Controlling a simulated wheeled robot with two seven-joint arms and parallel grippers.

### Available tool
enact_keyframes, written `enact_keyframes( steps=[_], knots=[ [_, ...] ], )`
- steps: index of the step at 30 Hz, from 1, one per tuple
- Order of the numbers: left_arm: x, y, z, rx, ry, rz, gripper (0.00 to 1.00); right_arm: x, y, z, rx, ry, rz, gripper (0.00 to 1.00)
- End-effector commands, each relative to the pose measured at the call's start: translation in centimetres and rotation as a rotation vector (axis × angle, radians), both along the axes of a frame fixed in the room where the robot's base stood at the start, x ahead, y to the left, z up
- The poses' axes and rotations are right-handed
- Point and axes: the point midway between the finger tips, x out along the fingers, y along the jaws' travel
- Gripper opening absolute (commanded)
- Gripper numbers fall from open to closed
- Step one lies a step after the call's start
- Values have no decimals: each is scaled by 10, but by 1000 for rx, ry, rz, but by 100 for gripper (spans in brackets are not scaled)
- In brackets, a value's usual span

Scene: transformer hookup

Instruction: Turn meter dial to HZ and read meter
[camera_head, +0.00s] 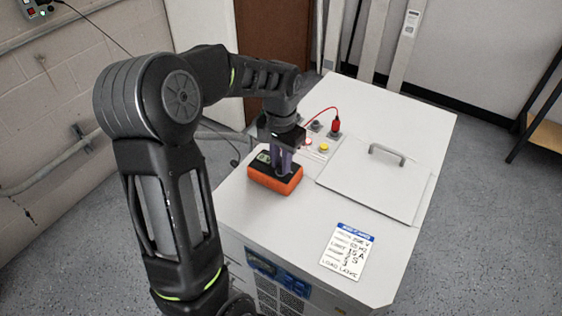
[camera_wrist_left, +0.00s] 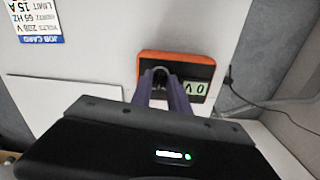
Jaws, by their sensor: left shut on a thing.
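The orange and black meter (camera_head: 262,181) lies on the white cabinet top near its left edge, and it also shows in the left wrist view (camera_wrist_left: 146,65). Its small display (camera_wrist_left: 197,88) shows a 0 and a V, seen upside down. My left gripper (camera_head: 282,168) points down over the meter. Its purple fingers (camera_wrist_left: 163,88) are shut on the meter's dial, which they mostly hide. The dial's marks cannot be read. A job card (camera_head: 347,251) lies on the cabinet at the front right; it also shows in the left wrist view (camera_wrist_left: 35,22). My right gripper is not in view.
A flat panel with a grey handle (camera_head: 387,154) is right of the meter on the white cabinet (camera_head: 300,235). Behind the meter are a yellow button (camera_head: 324,147) and a red plug (camera_head: 335,127) with a red lead. The cabinet top between meter and job card is clear.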

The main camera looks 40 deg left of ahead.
Motion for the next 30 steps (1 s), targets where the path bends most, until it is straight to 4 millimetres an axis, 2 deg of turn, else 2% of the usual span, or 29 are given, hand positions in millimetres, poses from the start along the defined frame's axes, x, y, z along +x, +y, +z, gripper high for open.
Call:
enact_keyframes(
  steps=[21,30],
  knots=[
    [1,1,1,2,-2,-668,0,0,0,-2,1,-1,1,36],
    [1,0,1,1,-2,-863,0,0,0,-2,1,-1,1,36]
  ],
)
